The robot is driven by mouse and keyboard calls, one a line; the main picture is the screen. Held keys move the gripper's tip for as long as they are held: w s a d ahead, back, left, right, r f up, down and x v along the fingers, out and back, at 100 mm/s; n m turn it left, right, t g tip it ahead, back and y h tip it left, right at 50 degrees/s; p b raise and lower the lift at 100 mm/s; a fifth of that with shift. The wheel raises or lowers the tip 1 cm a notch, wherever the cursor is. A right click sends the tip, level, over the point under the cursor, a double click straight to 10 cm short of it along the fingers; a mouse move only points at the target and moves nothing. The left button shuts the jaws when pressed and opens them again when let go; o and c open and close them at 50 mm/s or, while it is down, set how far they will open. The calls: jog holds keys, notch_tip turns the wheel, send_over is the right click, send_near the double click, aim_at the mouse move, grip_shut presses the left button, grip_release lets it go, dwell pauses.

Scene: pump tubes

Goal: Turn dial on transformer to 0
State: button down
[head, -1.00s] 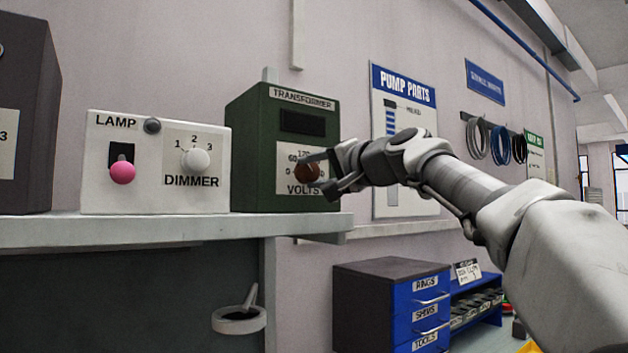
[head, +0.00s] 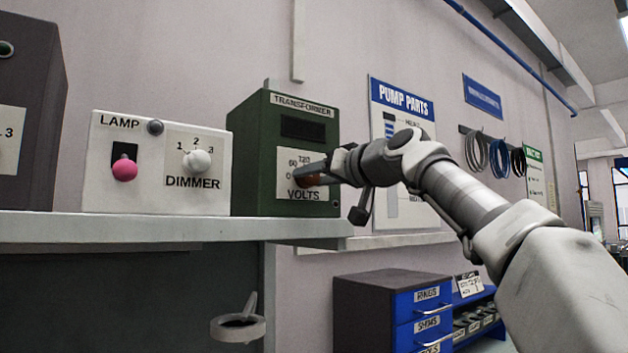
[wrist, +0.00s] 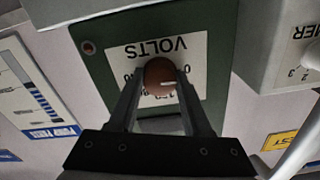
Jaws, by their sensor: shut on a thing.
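The transformer (head: 255,165) is a dark green box on the shelf, with a VOLTS scale plate on its front. Its brown round dial (head: 313,181) is partly covered by my gripper (head: 312,178). In the wrist view the plate is upside down, and the dial (wrist: 157,72) sits between the two fingertips of my gripper (wrist: 162,76), which is shut on it. A pale mark on the dial points right in the wrist view, toward the plate's left side as the head view sees it, where the 0 is printed. The fingers hide parts of the scale.
A white lamp dimmer box (head: 130,190) with a pink switch and white knob stands left of the transformer on the shelf (head: 150,228). A dark box (head: 30,110) is farther left. Blue drawers (head: 420,318) stand below right. A PUMP PARTS board (head: 405,100) hangs behind my arm.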

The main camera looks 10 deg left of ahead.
jog(key=shift+n, duration=0.5)
jog(key=shift+c, duration=1.7)
grip_release()
jog(key=shift+s+d, duration=0.1)
jog(key=b+v, duration=0.6)
jog(key=v, duration=1.1)
jog(key=shift+b, duration=0.3)
